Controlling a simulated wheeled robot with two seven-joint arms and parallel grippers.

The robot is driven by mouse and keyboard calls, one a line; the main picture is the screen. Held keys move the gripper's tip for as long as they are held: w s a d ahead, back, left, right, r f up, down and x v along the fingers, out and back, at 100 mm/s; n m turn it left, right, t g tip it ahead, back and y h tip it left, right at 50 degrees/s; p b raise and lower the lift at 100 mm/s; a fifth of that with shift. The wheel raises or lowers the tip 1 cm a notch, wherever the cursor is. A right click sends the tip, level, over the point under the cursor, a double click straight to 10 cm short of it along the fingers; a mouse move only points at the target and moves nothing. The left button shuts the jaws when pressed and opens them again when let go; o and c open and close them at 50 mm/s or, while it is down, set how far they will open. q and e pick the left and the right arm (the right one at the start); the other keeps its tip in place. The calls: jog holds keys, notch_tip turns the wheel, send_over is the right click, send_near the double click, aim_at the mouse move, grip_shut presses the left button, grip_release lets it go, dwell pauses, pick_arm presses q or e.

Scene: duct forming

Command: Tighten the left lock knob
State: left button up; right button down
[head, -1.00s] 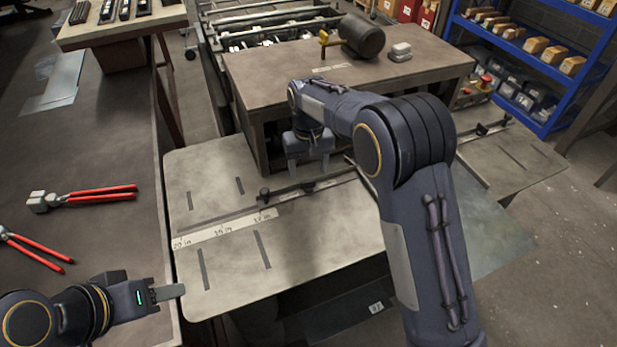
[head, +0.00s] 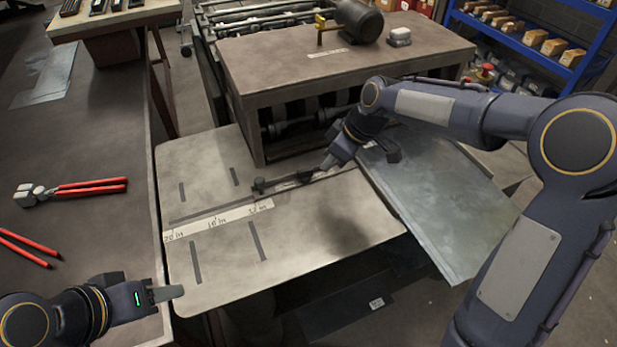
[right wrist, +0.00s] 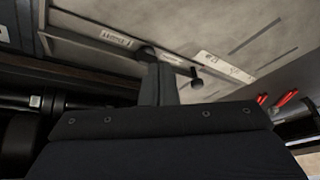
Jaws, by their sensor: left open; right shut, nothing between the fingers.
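A second dark knob-like piece shows farther right along the bar, close to my right fingertips. My right gripper (head: 326,168) is shut and empty, tilted down over the bar, right of the left-end knob. In the right wrist view, its closed fingers (right wrist: 160,82) appear beside one round black knob (right wrist: 197,80), and another (right wrist: 147,52) is partly behind them; contact cannot be told. My left gripper (head: 166,293) is open and empty at lower left.
A grey sheet (head: 435,200) lies at right under my right arm. A raised brown platform (head: 330,65) stands behind. Red-handled pliers (head: 75,188) lie on the left bench.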

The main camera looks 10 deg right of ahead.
jog(key=s+r+n+t+b, duration=0.2)
jog(key=s+n+t, duration=0.1)
jog(key=s+n, duration=0.3)
jog(key=n, duration=0.2)
send_near(298, 180)
jog(key=shift+y, duration=0.3)
jog(key=s+f, duration=0.1)
jog(key=s+a+f, duration=0.1)
jog(key=f, duration=0.1)
jog(key=shift+s+f, duration=0.1)
jog(key=shift+f, duration=0.2)
jog(key=w, duration=0.1)
jog(key=w+p, duration=0.1)
jog(key=w, duration=0.1)
jog(key=shift+w+a+p, duration=0.2)
jog(key=shift+a+p, duration=0.05)
jog(key=shift+p, duration=0.05)
pick_arm(q)
jog(key=shift+a+f, duration=0.15)
jog(key=shift+f, duration=0.45)
pick_arm(e)
jog(key=shift+w+f, duration=0.15)
jog(key=shift+w, duration=0.3)
pick_arm(q)
jog(key=shift+f, duration=0.1)
pick_arm(e)
jog(key=shift+a, duration=0.1)
